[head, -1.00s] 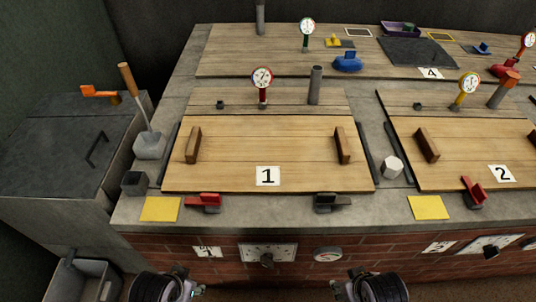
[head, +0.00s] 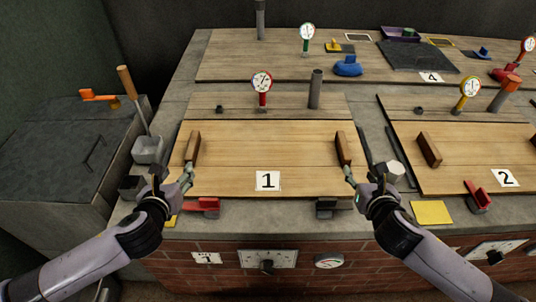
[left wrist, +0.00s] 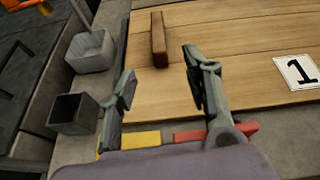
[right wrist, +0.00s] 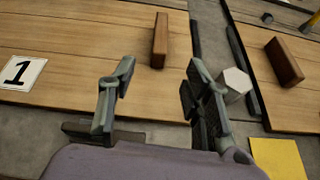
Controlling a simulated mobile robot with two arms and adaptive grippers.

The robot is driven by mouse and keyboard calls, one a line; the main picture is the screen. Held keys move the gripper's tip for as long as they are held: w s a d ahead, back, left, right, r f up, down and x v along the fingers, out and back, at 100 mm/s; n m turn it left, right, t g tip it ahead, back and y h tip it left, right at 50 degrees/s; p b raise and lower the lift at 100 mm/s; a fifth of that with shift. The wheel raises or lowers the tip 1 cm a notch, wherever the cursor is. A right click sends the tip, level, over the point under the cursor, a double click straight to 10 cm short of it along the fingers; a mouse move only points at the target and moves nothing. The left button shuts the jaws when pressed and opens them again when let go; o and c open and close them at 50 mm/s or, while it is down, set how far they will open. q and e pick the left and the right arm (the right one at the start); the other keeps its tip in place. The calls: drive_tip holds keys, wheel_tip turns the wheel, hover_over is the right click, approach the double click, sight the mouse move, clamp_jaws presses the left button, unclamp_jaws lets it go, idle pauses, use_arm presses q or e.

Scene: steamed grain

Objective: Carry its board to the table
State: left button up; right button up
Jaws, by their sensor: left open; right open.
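The wooden board marked 1 (head: 268,150) lies flat on the grey counter, with a brown handle near each side. My left gripper (head: 186,174) is open and empty, just in front of the left handle (head: 193,146). In the left wrist view that handle (left wrist: 159,40) stands beyond the fingers and apart from them. My right gripper (head: 350,176) is open and empty, just in front of the right handle (head: 343,148). In the right wrist view that handle (right wrist: 160,41) also stands beyond the fingers. No table is identifiable.
A red lever (head: 203,205) and a black lever (head: 328,207) sit at the board's front edge. A grey scoop box (head: 148,150) stands left, a pale hexagonal block (right wrist: 236,84) right. Board 2 (head: 470,150) lies further right. A gauge (head: 262,82) and pipe (head: 316,88) stand behind.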

sight(192, 144)
use_arm(q)
drive_tip(key=shift+w+a+r+m, duration=0.15)
drive_tip(key=shift+w+m, duration=0.05)
drive_tip(key=shift+m, duration=0.2)
use_arm(e)
drive_tip(key=shift+w+d+r+n, duration=0.1)
drive_tip(key=shift+w+r+n, duration=0.1)
drive_tip(key=shift+n, duration=0.3)
drive_tip(key=shift+f, duration=0.1)
use_arm(q)
drive_tip(key=x, duration=1.7)
drive_tip(key=shift+w, duration=0.25)
use_arm(e)
drive_tip(key=x, duration=1.7)
drive_tip(key=shift+w, duration=0.25)
use_arm(q)
drive_tip(key=shift+c, duration=0.6)
use_arm(e)
drive_tip(key=shift+c, duration=0.6)
use_arm(q)
clamp_jaws()
use_arm(e)
clamp_jaws()
use_arm(q)
drive_tip(key=shift+w+r, duration=0.15)
drive_tip(key=shift+r, duration=0.1)
use_arm(e)
drive_tip(key=shift+w+r, duration=0.1)
drive_tip(key=shift+r, duration=0.2)
